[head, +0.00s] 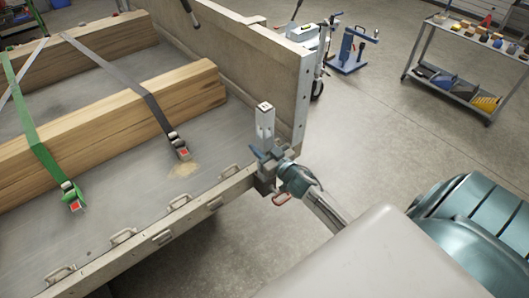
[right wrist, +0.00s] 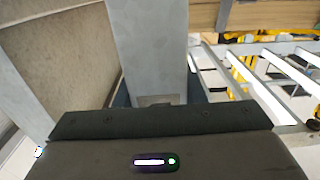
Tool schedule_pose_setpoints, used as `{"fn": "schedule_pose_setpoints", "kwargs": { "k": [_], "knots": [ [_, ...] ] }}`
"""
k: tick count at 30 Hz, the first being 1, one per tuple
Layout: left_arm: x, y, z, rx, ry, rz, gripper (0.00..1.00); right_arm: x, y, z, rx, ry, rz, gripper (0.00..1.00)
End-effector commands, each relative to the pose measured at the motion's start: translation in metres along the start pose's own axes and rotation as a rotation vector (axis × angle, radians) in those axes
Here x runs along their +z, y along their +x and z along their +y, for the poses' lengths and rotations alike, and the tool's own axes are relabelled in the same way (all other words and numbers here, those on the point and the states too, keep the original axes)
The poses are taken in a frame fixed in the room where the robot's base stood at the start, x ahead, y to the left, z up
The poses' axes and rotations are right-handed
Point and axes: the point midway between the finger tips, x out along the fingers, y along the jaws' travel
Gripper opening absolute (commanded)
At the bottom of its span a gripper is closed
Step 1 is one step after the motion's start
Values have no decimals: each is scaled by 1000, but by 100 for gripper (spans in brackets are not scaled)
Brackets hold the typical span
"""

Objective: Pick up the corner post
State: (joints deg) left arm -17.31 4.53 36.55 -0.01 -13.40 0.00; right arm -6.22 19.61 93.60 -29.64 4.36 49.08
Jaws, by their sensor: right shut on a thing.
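The corner post (head: 265,125) is a short grey metal post with a square section. It stands upright at the near right corner of the trailer bed in the head view. My right gripper (head: 268,156) is shut on its lower part, with the arm coming in from the lower right. The fingers hide the part of the post they hold, and I cannot tell whether its foot sits in the corner. In the right wrist view the post (right wrist: 150,45) rises as a broad grey face just beyond the gripper body. My left gripper is not in view.
The trailer's end board (head: 255,62) stands right behind the post. Timber beams (head: 110,118) lie strapped on the bed (head: 110,225). A side rail with handles (head: 124,236) runs along the near edge. A trolley (head: 455,85) and a blue stand (head: 349,57) are farther off; the floor between is clear.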

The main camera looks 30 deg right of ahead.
Motion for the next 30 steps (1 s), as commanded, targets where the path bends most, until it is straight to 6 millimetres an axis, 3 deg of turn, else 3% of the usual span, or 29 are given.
{"fn": "schedule_pose_setpoints", "kwargs": {
  "k": [11, 30],
  "knots": [
    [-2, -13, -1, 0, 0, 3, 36, -15, 0, 0, -1, -2, 2, 0],
    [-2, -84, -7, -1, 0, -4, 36, -94, 0, 0, 0, -1, 2, 0]
  ]
}}
